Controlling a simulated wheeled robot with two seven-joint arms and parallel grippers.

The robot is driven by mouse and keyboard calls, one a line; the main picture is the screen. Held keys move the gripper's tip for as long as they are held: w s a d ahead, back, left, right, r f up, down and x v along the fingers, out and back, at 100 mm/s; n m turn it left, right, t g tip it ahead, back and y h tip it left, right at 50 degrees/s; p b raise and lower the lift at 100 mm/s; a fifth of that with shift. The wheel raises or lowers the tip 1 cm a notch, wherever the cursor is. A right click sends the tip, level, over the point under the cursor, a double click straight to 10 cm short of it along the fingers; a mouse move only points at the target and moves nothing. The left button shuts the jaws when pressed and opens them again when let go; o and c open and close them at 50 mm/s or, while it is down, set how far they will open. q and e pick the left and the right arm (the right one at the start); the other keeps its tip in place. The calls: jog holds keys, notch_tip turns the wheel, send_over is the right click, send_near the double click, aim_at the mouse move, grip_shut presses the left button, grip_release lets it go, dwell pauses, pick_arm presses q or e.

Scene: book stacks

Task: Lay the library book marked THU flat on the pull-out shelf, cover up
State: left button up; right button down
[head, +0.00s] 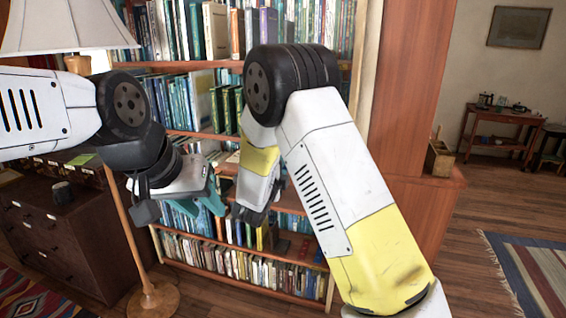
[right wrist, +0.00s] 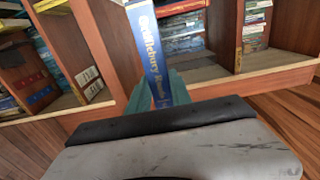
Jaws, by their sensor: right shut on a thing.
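In the right wrist view, a blue book (right wrist: 149,50) with pale lettering along its spine stands between the teal fingers of my right gripper (right wrist: 156,95), which is shut on it. I cannot read a THU mark on it. My left gripper (head: 205,196) is open and empty, with teal fingers in front of the bookcase. I cannot clearly make out the pull-out shelf; a wooden ledge (head: 289,201) shows partly behind my right arm.
A tall wooden bookcase (head: 180,67) full of books stands ahead. A floor lamp (head: 122,215) and a dark drawer cabinet (head: 60,235) stand at the left. A side table (head: 500,118) stands far right. Wooden floor (head: 455,240) is clear between bookcase and striped rug (head: 535,265).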

jog(key=shift+f, duration=2.4)
jog(key=shift+f, duration=0.15)
jog(key=c, duration=1.1)
grip_release()
jog(key=shift+f, duration=0.1)
jog(key=shift+a, duration=0.1)
